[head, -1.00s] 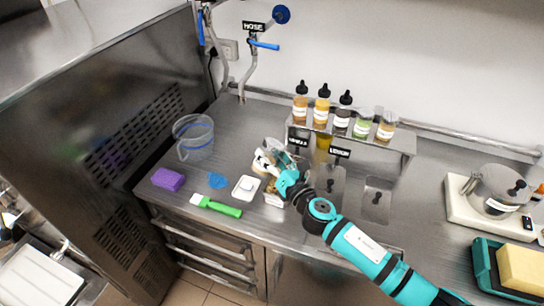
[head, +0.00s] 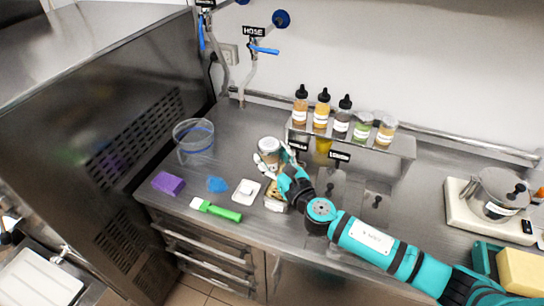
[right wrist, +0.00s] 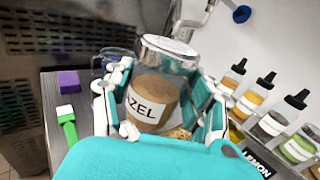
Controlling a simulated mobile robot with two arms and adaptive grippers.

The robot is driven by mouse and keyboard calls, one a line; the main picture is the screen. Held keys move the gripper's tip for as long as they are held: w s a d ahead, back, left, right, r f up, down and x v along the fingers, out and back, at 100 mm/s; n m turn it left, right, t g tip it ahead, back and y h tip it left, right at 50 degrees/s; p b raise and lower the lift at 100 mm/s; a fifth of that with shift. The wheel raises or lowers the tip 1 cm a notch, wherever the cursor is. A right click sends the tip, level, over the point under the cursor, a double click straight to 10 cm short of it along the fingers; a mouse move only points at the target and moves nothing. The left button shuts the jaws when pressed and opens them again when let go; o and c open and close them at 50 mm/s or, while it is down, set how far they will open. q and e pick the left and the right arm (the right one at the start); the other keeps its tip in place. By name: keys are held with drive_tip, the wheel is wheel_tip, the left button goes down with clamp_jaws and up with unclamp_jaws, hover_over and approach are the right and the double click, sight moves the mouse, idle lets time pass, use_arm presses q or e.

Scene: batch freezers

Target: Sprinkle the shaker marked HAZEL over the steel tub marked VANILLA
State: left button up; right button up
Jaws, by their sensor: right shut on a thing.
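My right gripper (head: 281,169) is shut on the shaker marked HAZEL (head: 268,147), a clear jar with a pale lid. In the right wrist view the shaker (right wrist: 152,97) is between the fingers, lid up and slightly tilted, with brown contents and a label reading partly "ZEL". The VANILLA sign (head: 298,147) stands just right of the shaker. The steel tub marked VANILLA cannot be made out clearly; my gripper and arm cover the area before its sign. A small pale container with brown bits (head: 275,197) shows below the gripper. My left gripper is not in view.
A LEMON sign (head: 340,156) and black-knobbed lids lie to the right. A rack (head: 402,143) holds several bottles and jars. A clear pitcher (head: 193,140), purple sponge (head: 168,183), blue cloth (head: 217,184), white dish (head: 246,191) and green brush (head: 216,209) lie left.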

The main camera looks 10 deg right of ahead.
drive_tip(key=s+a, duration=0.3)
drive_tip(key=s, duration=1.1)
drive_tip(key=shift+s, duration=0.35)
